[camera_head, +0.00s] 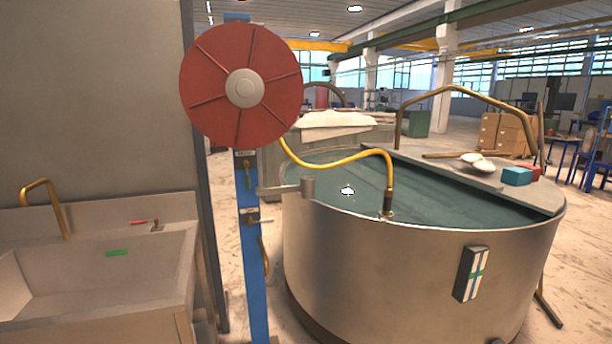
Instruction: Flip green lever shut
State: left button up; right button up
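A box on the round tank's outer wall (471,274) has pale and blue stripes with a small green crosspiece, also too small to identify. A blue post (250,290) carries small valve fittings, with a pale lever (260,221) sticking out to the right. Neither of my grippers is in view.
A large round metal tank (400,270) holds dark green liquid. A yellow hose (340,160) runs to it from the red reel (240,87). A metal sink (160,265) with a brass tap (42,195) and a red-handled fitting (140,222) stands left. Bare floor shows between sink and tank.

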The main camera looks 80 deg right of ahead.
aim_at(246, 163)
jog(key=z, duration=2.3)
jog(key=i+z, duration=0.15)
jog(key=i, duration=0.3)
jog(key=i+j+z, duration=0.15)
jog(key=i, duration=0.3)
jog(key=i+j+z, duration=0.15)
jog(key=i, duration=0.3)
